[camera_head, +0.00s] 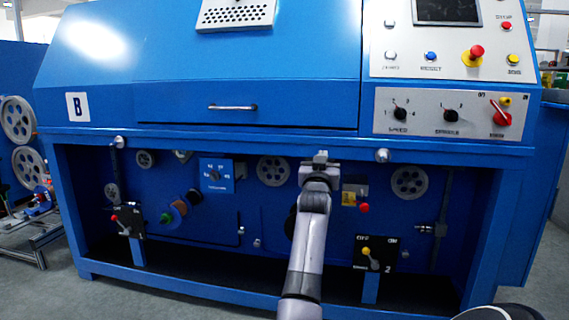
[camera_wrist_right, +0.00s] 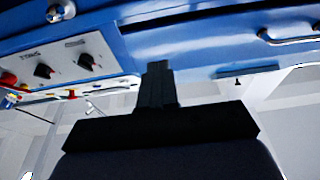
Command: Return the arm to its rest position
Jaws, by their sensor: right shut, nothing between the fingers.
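My right arm (camera_head: 309,235) reaches up from the bottom of the head view in front of the blue machine. My right gripper (camera_head: 320,156) is at its top end, in front of the machine's lower edge beam, shut and empty. In the right wrist view the dark gripper fingers (camera_wrist_right: 157,85) are together, with nothing between them. Behind them show the blue machine front and part of the knob panel (camera_wrist_right: 75,60). Whether the gripper touches the machine cannot be told. My left gripper is not in view.
The blue machine (camera_head: 200,90) fills most of the head view. Its lower bay holds pulleys (camera_head: 273,170), a lever box with a red knob (camera_head: 127,222) and one with a yellow knob (camera_head: 375,253). A control panel (camera_head: 448,113) is at upper right. Grey floor (camera_head: 50,290) is open at lower left.

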